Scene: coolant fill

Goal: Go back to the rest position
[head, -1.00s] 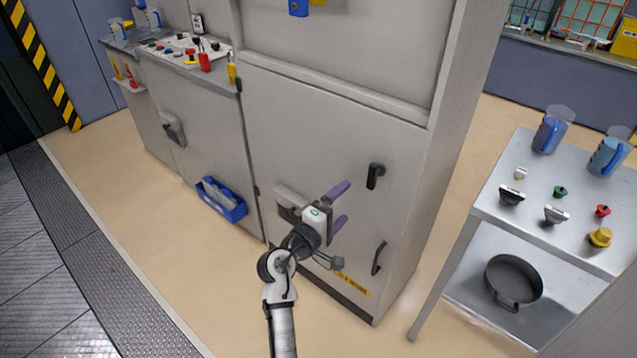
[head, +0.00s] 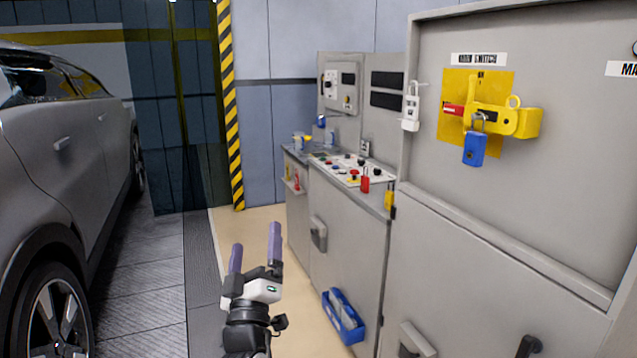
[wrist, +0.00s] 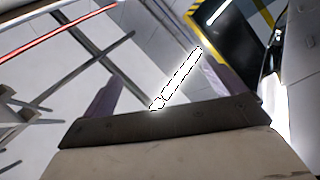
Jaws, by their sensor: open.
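My gripper (head: 255,250) is in the lower left-middle of the head view, pointing up, with its two purple fingers apart and nothing between them. It is in free space left of the grey cabinets and touches nothing that I can see. In the wrist view the two purple fingers (wrist: 168,92) stand wide apart at left and right of a dark bar, with only distant background between them.
A grey cabinet (head: 470,260) with a yellow main switch (head: 510,120) and blue padlock (head: 475,148) stands at right. A control desk (head: 345,220) and blue bin (head: 343,316) are behind. A grey car (head: 70,150) is at left. Floor between is clear.

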